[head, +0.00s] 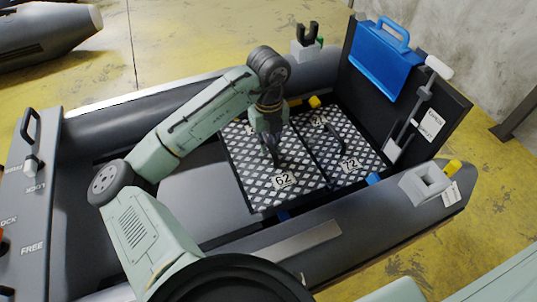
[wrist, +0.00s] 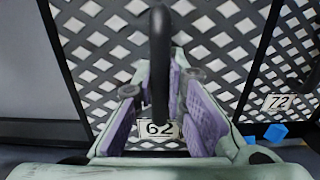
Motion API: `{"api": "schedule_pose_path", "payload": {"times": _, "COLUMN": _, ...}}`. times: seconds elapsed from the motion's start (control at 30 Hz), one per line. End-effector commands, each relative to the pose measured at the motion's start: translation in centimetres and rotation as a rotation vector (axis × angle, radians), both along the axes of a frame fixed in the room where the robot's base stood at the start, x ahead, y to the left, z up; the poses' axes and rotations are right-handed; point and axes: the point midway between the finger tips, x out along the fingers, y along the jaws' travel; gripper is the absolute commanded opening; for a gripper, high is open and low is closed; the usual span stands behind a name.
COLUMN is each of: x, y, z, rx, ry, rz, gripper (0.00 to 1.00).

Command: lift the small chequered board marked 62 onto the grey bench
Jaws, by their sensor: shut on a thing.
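The small chequered board marked 62 (head: 243,168) lies in the boat, its number plate at the near edge. It fills the middle of the wrist view (wrist: 215,45). My gripper (head: 273,158) is over its middle, pointing down. In the wrist view my gripper (wrist: 160,100) has its purple-padded fingers on both sides of the board's dark upright handle (wrist: 160,45), shut on it. Whether the board is clear of the floor I cannot tell. The grey bench (head: 195,190) is just left of the board, its top bare where it shows; my arm covers part of it.
A second chequered board marked 72 (head: 364,151) lies close on the right, with its own handle. A dark upright panel with a blue case (head: 384,58) stands at the right end. The boat's grey tubes (head: 355,222) run along both sides. Blue bits show near the boards' near edges.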

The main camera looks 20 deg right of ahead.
Motion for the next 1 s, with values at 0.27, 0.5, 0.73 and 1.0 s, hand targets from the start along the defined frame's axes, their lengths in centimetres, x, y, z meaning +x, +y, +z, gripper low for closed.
{"api": "schedule_pose_path", "payload": {"times": 0.27, "x": 0.0, "y": 0.0, "z": 4.1, "rx": 0.000, "ry": -0.002, "rz": 0.000, "gripper": 0.00}}
{"api": "schedule_pose_path", "payload": {"times": 0.5, "x": 0.0, "y": 0.0, "z": 6.1, "rx": 0.000, "ry": -0.001, "rz": 0.000, "gripper": 0.00}}
{"api": "schedule_pose_path", "payload": {"times": 0.73, "x": 0.0, "y": 0.0, "z": 7.4, "rx": 0.000, "ry": -0.001, "rz": 0.000, "gripper": 0.00}}
{"api": "schedule_pose_path", "payload": {"times": 1.0, "x": 0.0, "y": 0.0, "z": 8.9, "rx": 0.000, "ry": -0.001, "rz": 0.000, "gripper": 0.00}}
